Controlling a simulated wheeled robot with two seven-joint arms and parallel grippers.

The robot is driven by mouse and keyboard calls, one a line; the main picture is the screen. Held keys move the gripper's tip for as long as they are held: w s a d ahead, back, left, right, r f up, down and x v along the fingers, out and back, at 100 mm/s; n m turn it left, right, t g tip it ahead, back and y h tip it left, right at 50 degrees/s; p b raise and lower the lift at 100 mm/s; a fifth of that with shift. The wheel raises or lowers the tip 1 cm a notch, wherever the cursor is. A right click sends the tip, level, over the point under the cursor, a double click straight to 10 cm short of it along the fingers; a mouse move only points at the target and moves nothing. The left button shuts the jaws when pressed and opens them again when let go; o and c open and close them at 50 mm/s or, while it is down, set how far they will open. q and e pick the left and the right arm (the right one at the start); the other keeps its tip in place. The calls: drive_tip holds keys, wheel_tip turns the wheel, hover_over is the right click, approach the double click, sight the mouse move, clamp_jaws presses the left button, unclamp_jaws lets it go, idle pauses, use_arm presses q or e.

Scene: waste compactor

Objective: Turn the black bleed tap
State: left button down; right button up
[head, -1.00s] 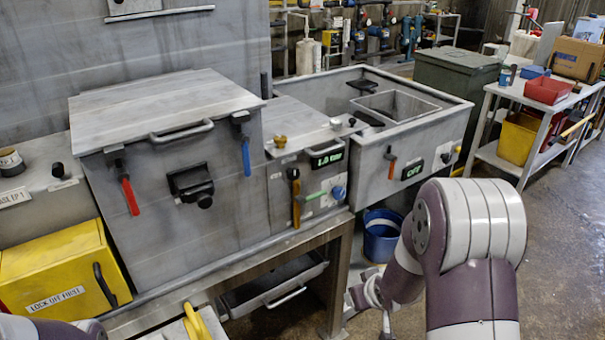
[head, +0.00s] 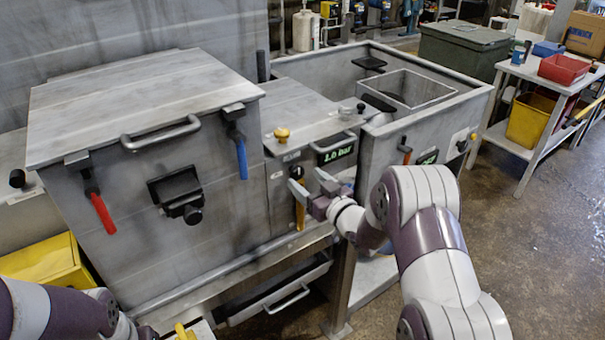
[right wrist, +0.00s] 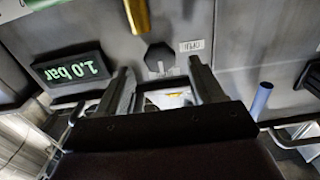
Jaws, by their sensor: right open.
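The black tap (head: 296,173) is on the front of the small middle unit, left of the green 1.0 bar display. The right wrist view, which is upside down, shows it as a black faceted knob (right wrist: 158,57) beside a small label. A yellow handle (head: 299,212) hangs below it; whether the two are joined is unclear. My right gripper (head: 308,182) is open at the unit's front. In the right wrist view its fingertips (right wrist: 158,70) lie either side of the knob in the picture; contact cannot be told. My left arm shows at lower left, its gripper out of view.
The large grey box (head: 135,235) on the left carries a red handle (head: 102,213) and a blue handle (head: 242,158). A yellow knob (head: 282,134) stands on the middle unit's top. An open grey bin (head: 480,88) is at right. Free floor lies further right.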

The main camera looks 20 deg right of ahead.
sight(295, 172)
drive_tip(key=shift+x, duration=0.95)
drive_tip(key=shift+w+a, duration=0.1)
drive_tip(key=shift+w, duration=0.25)
drive_tip(key=shift+s, duration=0.1)
drive_tip(key=c, duration=1)
drive_tip(key=shift+f+n+b, duration=0.15)
drive_tip(key=shift+n+b, duration=0.35)
drive_tip(key=shift+b, duration=0.2)
drive_tip(key=n+b, duration=0.4)
drive_tip(key=b, duration=0.1)
drive_tip(key=n+b, duration=0.4)
drive_tip(key=b, duration=0.2)
drive_tip(key=n+b, duration=0.4)
drive_tip(key=b, duration=0.1)
drive_tip(key=shift+a+f+n, duration=0.15)
drive_tip(key=shift+f+n, duration=0.15)
drive_tip(key=shift+n, duration=0.1)
drive_tip(key=shift+r+n+b, duration=0.2)
drive_tip(key=shift+n+b, duration=1.2)
drive_tip(key=shift+b, duration=0.35)
drive_tip(key=o, duration=1)
